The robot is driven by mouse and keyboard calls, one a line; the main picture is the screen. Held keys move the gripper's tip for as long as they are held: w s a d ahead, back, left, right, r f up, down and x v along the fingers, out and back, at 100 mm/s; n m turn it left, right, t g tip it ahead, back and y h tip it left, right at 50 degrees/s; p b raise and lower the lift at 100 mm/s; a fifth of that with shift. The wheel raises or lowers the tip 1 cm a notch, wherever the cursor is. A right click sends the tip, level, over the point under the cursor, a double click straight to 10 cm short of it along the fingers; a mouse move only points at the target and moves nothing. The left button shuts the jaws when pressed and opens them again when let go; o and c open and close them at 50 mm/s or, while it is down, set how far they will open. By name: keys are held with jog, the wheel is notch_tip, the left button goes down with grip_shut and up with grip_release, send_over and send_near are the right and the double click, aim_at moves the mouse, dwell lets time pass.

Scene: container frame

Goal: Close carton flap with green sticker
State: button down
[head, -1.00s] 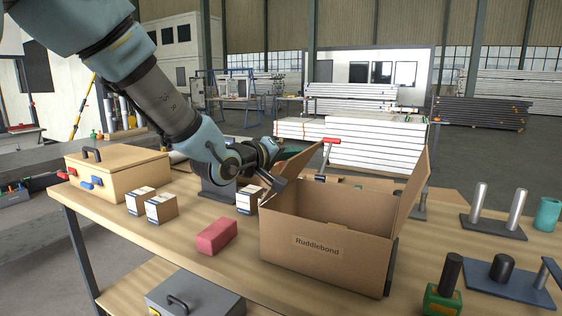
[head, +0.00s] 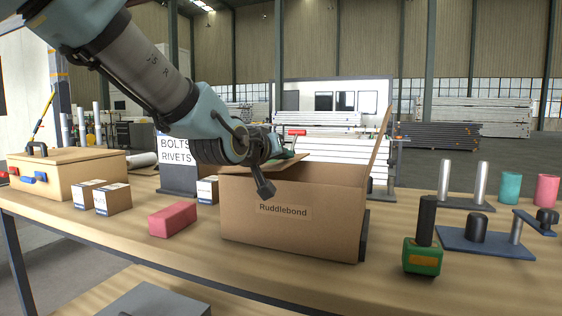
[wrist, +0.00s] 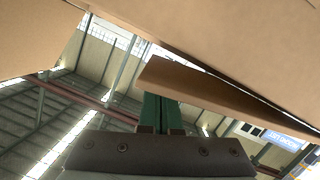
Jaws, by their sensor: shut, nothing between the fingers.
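The open brown carton (head: 340,222), labelled "Ruddlebond", stands on the workbench. Its right flap (head: 379,138) stands up, tilted outward. A left or back flap (head: 318,158) shows as a thin strip above the carton's top. My gripper (head: 284,158) is at the carton's upper left, its green fingers partly hidden by my wrist. In the wrist view the shut, empty fingers (wrist: 160,112) reach up behind the edge of a brown cardboard panel (wrist: 205,90); I cannot tell if they touch it. I see no green sticker.
The bench front is partly clear.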

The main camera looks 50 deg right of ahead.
jog(key=shift+s+f+b, duration=0.15)
jog(key=shift+f+b, duration=0.4)
jog(key=shift+f, duration=0.15)
notch_tip(320, 180, up, 5)
jog(key=p, duration=0.3)
jog(key=shift+a+f, duration=0.15)
jog(key=v, duration=0.9)
jog(key=shift+s+a+f, duration=0.15)
jog(key=shift+s+a, duration=0.1)
jog(key=shift+s, duration=0.2)
